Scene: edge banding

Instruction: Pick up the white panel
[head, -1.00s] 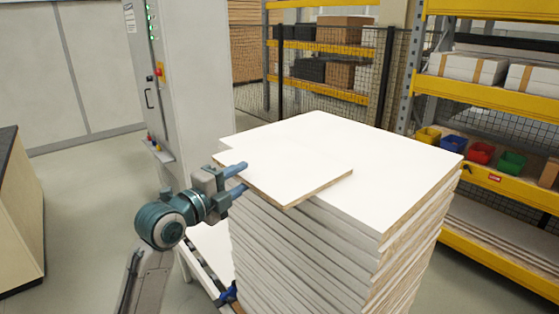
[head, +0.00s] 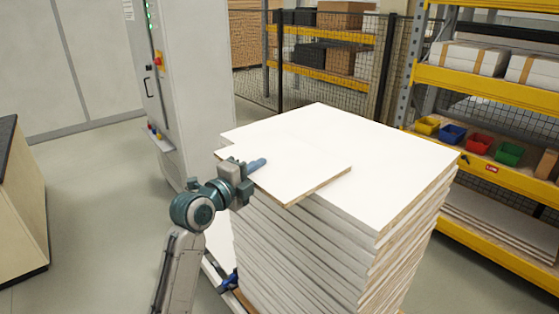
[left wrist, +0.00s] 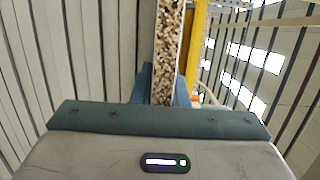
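The white panel (head: 300,165), a thin board with a brown chipboard edge, lies on top of a stack of larger white boards (head: 385,150) and overhangs its near left side. My left gripper (head: 254,166) is at the panel's left corner. One blue finger lies over its top face; the other is hidden in the head view. In the left wrist view, the panel's speckled edge (left wrist: 166,55) runs between the two blue fingers (left wrist: 162,88), which appear to touch both faces. My right gripper is not in view.
A grey machine cabinet (head: 185,80) stands behind left of the stack. A yellow shelf rack (head: 490,88) with coloured bins stands at right. A bench (head: 22,210) is at far left. Open floor lies between bench and stack.

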